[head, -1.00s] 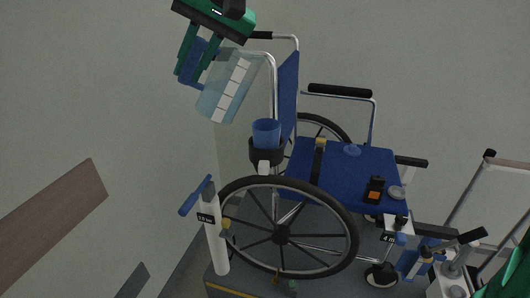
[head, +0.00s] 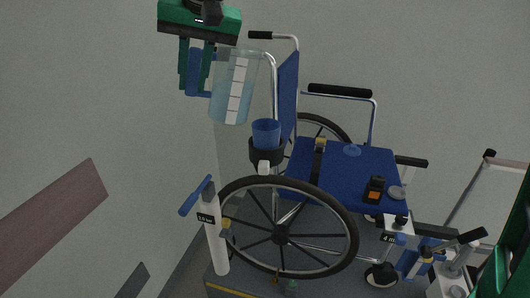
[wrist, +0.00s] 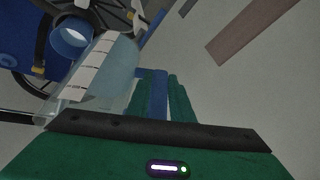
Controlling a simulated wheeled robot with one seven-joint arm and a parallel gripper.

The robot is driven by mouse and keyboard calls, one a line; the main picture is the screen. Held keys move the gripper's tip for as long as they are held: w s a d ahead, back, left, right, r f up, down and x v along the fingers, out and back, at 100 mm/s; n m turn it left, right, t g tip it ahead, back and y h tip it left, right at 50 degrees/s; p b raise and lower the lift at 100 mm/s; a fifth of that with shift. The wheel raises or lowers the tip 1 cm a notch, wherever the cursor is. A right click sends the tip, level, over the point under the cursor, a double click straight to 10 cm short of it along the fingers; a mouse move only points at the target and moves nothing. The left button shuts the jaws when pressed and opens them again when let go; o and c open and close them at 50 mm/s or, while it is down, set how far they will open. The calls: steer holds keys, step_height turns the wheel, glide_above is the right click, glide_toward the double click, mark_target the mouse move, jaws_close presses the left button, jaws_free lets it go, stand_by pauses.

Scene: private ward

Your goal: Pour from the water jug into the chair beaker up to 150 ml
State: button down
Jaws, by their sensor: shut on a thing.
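My green gripper (head: 195,68) is shut on the blue handle of the water jug (head: 233,88). The jug is clear and bluish with a white marked strip, and it is nearly upright, leaning slightly. It hangs above and left of the chair beaker (head: 266,133), apart from it. The blue beaker sits upright in a black holder (head: 267,156) on the wheelchair's side. In the wrist view the jug (wrist: 100,75) is in front of my gripper (wrist: 160,95), and the beaker (wrist: 72,36) shows beyond it. I cannot make out the levels inside jug or beaker.
The wheelchair (head: 345,172) has a blue seat holding a small black and orange device (head: 375,189) and a round grey item (head: 397,193). A white post with a blue handle (head: 197,196) stands in front of the wheel. Space left of the jug is clear.

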steer(key=shift+f, duration=0.1)
steer(key=shift+d+f+h, duration=0.15)
steer(key=shift+f+h, duration=0.35)
steer(key=shift+f, duration=0.05)
steer(key=shift+d+f+h, duration=0.35)
steer(key=shift+f+h, duration=0.15)
steer(key=shift+f, duration=0.1)
steer(key=shift+w+n, duration=0.1)
steer(key=shift+n, duration=0.2)
steer(key=shift+r, duration=2)
steer(key=shift+t+h, duration=0.3)
